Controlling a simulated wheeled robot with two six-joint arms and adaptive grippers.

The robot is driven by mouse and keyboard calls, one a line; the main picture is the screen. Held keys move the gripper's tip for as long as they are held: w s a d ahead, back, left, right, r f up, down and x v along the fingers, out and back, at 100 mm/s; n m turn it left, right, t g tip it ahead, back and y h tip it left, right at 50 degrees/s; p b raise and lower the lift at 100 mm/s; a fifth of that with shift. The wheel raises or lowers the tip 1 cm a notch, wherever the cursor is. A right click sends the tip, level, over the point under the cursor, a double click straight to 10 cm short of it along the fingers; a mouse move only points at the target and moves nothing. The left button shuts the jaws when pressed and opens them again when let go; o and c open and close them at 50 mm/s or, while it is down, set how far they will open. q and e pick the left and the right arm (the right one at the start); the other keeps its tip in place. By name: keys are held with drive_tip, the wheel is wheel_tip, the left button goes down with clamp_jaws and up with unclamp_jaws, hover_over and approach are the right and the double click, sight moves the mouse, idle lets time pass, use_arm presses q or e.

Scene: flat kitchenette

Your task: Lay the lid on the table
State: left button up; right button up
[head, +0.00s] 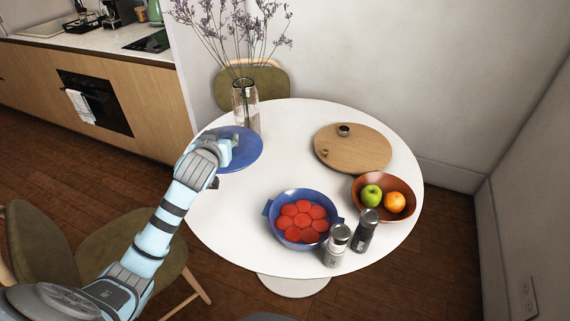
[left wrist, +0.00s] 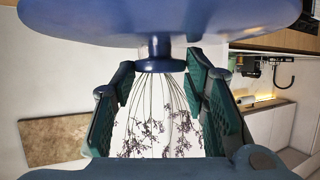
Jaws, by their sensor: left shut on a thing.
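The blue round lid (head: 243,152) is at the left side of the white table (head: 270,175), beside the glass vase. My left gripper (head: 230,141) is shut on the lid's knob. In the left wrist view the lid (left wrist: 160,20) spans the top, with its knob (left wrist: 160,48) between the fingers of the gripper (left wrist: 160,68). I cannot tell whether the lid touches the table. The blue pot (head: 279,231) stands uncovered at the front of the table, with red round pieces inside. My right gripper is not in view.
A vase (head: 246,108) with dry purple flowers stands close behind the lid. A wooden board (head: 365,150) with small items lies at the back right. A brown bowl (head: 384,182) of fruit and two shakers (head: 337,246) stand near the pot. The table's middle is clear.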

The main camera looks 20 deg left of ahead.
use_arm(q)
drive_tip(key=shift+s+f, duration=0.1)
drive_tip(key=shift+s, duration=0.1)
wheel_tip(320, 180, down, 15)
drive_tip(key=b, duration=0.4)
drive_tip(key=shift+b, duration=0.35)
wheel_tip(320, 180, down, 5)
drive_tip(key=shift+s+r+b, duration=0.15)
drive_tip(key=shift+b, duration=0.7)
drive_tip(key=shift+r, duration=0.1)
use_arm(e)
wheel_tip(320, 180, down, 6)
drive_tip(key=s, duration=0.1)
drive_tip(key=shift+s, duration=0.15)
use_arm(q)
drive_tip(key=o, duration=1.4)
drive_tip(key=shift+c, duration=0.2)
drive_tip(key=shift+o, duration=0.3)
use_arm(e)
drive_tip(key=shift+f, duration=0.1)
